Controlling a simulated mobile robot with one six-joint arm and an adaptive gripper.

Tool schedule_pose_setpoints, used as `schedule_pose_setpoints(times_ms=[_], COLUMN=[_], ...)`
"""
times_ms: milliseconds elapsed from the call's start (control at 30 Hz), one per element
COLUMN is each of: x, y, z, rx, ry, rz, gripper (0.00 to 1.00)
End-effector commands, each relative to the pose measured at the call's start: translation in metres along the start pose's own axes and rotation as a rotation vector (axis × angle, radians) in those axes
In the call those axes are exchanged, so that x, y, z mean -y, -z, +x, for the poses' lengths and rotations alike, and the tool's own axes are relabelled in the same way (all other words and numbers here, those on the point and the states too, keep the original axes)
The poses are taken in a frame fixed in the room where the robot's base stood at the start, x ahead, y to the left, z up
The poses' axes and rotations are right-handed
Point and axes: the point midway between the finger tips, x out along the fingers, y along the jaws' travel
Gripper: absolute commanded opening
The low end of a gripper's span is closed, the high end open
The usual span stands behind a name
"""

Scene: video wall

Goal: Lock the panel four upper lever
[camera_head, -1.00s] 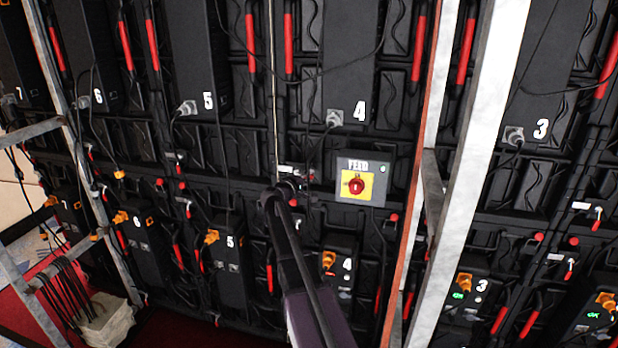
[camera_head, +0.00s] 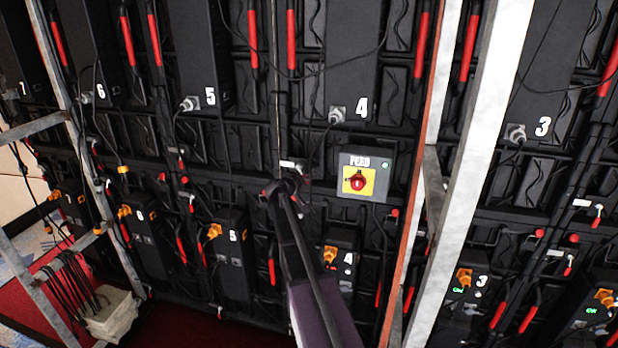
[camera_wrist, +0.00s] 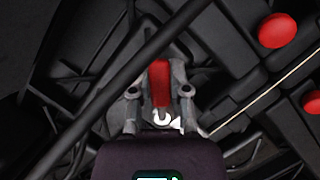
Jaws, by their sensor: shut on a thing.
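The lever has a red handle (camera_wrist: 160,82), which stands between my two grey fingers in the wrist view. My gripper (camera_wrist: 159,96) is shut on it. A pale hook-shaped mark shows just below the handle. In the head view my gripper (camera_head: 280,187) is at the seam left of the FEED box, below a small white label (camera_head: 291,164). There my gripper hides the lever. Upper panel four carries a tall black box (camera_head: 345,70) marked 4. I cannot tell the latch's position.
The FEED box (camera_head: 378,180) with a red switch (camera_head: 354,181) on yellow is right of my gripper. A pale metal upright (camera_head: 460,140) stands farther right. Cables hang across the panels. Red knobs (camera_wrist: 278,30) lie at the wrist view's right.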

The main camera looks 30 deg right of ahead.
Motion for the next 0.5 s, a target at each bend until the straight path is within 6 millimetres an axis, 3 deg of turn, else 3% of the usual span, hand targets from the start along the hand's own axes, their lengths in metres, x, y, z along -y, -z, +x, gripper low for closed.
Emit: schedule_pose_setpoints(times_ms=[500], x=[0.023], y=[0.004], z=[-0.002], rx=[0.002], ry=[0.186], rz=[0.453], gripper=[0.00])
